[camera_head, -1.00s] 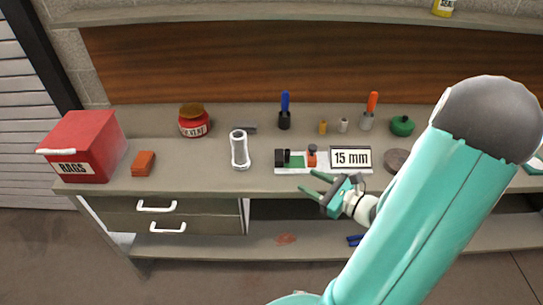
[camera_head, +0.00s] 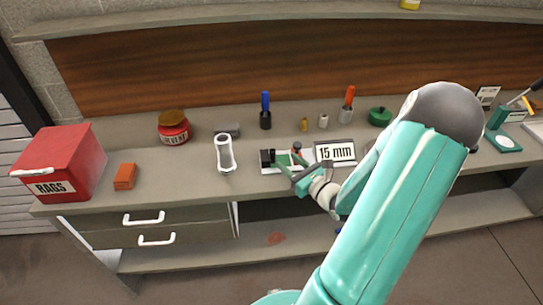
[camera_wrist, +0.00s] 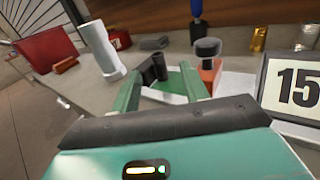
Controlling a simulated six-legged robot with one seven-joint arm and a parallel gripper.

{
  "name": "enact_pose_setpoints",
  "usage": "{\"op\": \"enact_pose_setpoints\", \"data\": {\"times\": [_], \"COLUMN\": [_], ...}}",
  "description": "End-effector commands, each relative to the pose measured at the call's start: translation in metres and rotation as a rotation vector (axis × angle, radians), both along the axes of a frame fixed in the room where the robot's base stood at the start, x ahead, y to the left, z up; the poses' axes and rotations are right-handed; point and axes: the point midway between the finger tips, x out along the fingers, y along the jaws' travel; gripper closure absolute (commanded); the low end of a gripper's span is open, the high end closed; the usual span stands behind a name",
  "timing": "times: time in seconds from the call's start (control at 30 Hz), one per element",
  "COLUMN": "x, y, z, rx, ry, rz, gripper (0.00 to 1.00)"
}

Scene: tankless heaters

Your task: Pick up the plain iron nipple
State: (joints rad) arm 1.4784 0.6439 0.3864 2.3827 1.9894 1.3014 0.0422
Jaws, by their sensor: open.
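My gripper (camera_head: 288,163) is open and empty at the front of the white tray (camera_head: 272,170) with the "15 mm" sign. In the wrist view its two green fingers (camera_wrist: 160,82) stand apart over the tray's near side. Dark short cylindrical pieces (camera_wrist: 152,70) stand at the tray's left end, just beyond the left fingertip; they also show in the head view (camera_head: 267,158). One may be the plain iron nipple, but I cannot tell surely.
A pale upright pipe (camera_head: 225,153) stands left of the tray. The "15 mm" sign (camera_head: 335,151) is close on the right. Behind are a blue-handled tool (camera_head: 265,110), a brass piece (camera_head: 304,124) and a light grey piece (camera_head: 323,121). Bench left of the pipe is partly clear.

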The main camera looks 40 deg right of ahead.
Motion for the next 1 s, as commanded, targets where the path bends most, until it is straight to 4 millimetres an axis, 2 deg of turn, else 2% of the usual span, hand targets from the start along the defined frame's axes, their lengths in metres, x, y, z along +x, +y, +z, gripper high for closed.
{"op": "enact_pose_setpoints", "data": {"times": [0.17,0.47,0.73,0.93,0.97,1.0], "x": [0.015,0.058,0.061,0.061,0.061,0.061], "y": [0.002,0.004,0.004,0.004,0.004,0.004], "z": [0.000,0.001,0.001,0.001,0.001,0.001], "rx": [0.001,0.001,0.000,0.000,0.000,0.000], "ry": [0.000,-0.001,0.001,0.001,0.001,0.001], "rz": [0.004,0.005,0.003,0.003,0.003,0.003], "gripper": [0.55,0.55,0.55,0.95,1.00,1.00]}}
